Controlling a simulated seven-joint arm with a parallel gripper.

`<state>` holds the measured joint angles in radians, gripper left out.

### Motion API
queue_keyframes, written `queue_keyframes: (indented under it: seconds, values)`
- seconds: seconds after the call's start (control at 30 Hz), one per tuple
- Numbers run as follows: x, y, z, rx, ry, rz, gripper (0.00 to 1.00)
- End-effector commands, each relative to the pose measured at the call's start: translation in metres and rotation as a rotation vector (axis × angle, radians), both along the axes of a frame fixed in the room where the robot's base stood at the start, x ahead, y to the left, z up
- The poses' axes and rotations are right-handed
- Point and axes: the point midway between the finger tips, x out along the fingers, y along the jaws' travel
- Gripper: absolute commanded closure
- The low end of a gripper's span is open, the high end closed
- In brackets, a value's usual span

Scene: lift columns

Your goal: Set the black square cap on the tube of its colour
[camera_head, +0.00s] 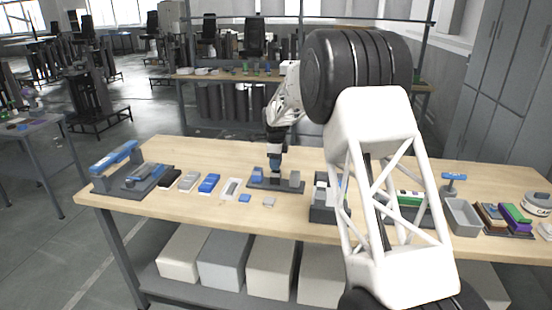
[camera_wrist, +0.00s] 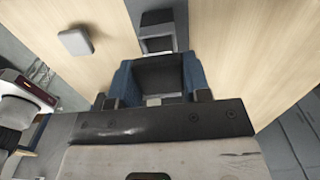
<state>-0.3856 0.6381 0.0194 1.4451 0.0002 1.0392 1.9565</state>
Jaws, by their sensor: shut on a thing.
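My gripper (camera_head: 275,160) points down over the middle of a dark base (camera_head: 250,184) that carries a blue tube (camera_head: 258,175) and a grey tube (camera_head: 295,180). The black tube (camera_head: 275,177) stands between them, directly below my gripper. In the wrist view the blue fingers (camera_wrist: 160,80) are shut on the black square cap (camera_wrist: 160,76). The grey tube shows beyond it (camera_wrist: 157,30). The fingers hide much of the cap, and I cannot tell whether it touches the black tube.
A blue cap (camera_head: 244,198) and a grey cap (camera_head: 269,202) lie on the wooden table in front of the base. Several small blocks lie to the left. A dark holder (camera_head: 322,213) stands close on the right, with a grey bin (camera_head: 463,217) further right.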

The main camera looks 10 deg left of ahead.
Motion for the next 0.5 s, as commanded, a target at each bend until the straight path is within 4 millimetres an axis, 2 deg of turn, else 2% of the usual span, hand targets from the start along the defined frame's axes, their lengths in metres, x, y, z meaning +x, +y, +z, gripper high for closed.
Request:
queue_keyframes:
  seconds: [0.2,0.5]
  values:
    - [0.0000,0.0000,-0.0090,0.000,0.000,0.000,0.79]
    - [0.0000,0.0000,-0.0111,0.000,0.000,0.000,0.79]
